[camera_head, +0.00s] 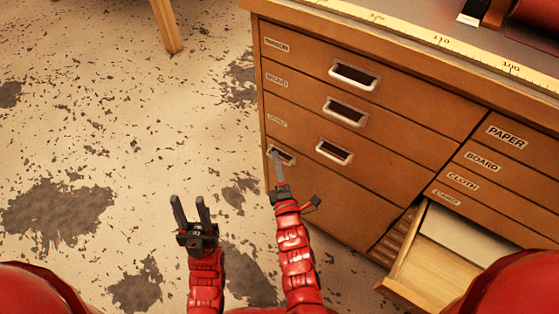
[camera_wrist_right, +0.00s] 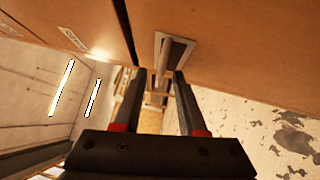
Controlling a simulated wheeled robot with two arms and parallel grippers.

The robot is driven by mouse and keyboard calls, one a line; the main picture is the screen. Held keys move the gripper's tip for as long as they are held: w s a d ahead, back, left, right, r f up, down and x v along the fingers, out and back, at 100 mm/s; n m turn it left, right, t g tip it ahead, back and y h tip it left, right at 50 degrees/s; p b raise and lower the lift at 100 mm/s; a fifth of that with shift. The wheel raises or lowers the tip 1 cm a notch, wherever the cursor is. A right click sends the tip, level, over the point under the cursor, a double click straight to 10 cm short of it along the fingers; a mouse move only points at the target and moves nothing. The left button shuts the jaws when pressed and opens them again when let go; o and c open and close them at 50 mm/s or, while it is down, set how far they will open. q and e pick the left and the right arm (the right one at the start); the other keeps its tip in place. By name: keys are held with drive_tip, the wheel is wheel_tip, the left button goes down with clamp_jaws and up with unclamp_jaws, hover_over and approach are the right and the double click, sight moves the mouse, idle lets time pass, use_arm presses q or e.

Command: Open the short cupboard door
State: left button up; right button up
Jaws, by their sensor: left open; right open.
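The short cupboard door (camera_head: 345,205) is the brown wooden panel low on the left side of the cabinet, below the labelled drawers. It looks shut. Its recessed metal handle (camera_head: 288,154) is near the upper left of the panel, partly hidden by my right gripper (camera_head: 279,168). In the right wrist view the handle (camera_wrist_right: 176,47) lies just ahead of the open fingertips of the right gripper (camera_wrist_right: 167,75). Its bar shows between the fingers; contact cannot be told. My left gripper (camera_head: 191,212) is open and empty above the floor, left of the cabinet.
Several drawers with metal pulls are above the door. A lower right drawer (camera_head: 430,265) is pulled out. A yellow ruler (camera_head: 420,42) runs along the cabinet's top edge. A wooden leg (camera_head: 166,27) stands at the back left. The worn floor (camera_head: 120,130) left of the cabinet is clear.

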clamp_jaws()
idle(1.4)
